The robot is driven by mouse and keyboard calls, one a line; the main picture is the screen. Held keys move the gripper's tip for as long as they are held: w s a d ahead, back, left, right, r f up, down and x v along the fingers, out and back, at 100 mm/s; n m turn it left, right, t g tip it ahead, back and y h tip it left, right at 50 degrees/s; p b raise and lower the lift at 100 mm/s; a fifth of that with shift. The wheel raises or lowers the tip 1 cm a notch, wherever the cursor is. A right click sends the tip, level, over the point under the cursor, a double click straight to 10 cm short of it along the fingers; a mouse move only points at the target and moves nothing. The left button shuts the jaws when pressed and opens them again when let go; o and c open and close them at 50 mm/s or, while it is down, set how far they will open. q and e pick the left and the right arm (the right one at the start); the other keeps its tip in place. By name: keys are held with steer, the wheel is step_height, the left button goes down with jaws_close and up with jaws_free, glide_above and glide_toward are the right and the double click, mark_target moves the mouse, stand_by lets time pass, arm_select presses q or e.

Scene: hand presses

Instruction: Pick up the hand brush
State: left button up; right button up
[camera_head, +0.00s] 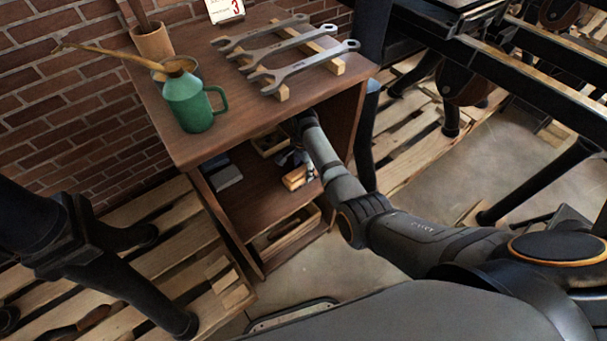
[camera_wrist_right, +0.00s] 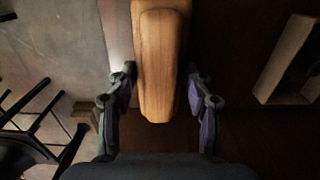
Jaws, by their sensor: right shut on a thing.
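The hand brush (camera_head: 295,178) is in the shelf cabinet, on the shelf level below the top. Only its light wooden part shows in the head view, beside my right gripper (camera_head: 292,159). In the right wrist view the brush's long wooden body (camera_wrist_right: 160,62) lies between the two fingers of my right gripper (camera_wrist_right: 161,88). The bristles are hidden from both views. I cannot tell whether the brush touches the shelf. My left gripper is not in view.
A wooden box (camera_head: 270,143) and a grey object (camera_head: 226,176) are on the shelf. A wooden tray (camera_head: 285,233) is lower down.

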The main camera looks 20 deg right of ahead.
mark_target(304, 169)
steer(key=c, duration=0.4)
steer(key=shift+c, duration=0.2)
steer(key=shift+r, duration=0.3)
step_height(304, 169, up, 3)
steer(key=shift+s+r+p, duration=0.1)
steer(key=shift+r+p, duration=0.05)
steer(key=shift+p, duration=0.45)
steer(key=s+d+p, duration=0.1)
steer(key=s+d, duration=0.2)
steer(key=s, duration=0.5)
steer(key=s+d+p, duration=0.1)
steer(key=s+d, duration=0.1)
steer(key=s, duration=0.7)
steer(key=shift+d+f+p, duration=0.2)
steer(key=shift+d+p, duration=0.15)
steer(key=shift+d, duration=0.05)
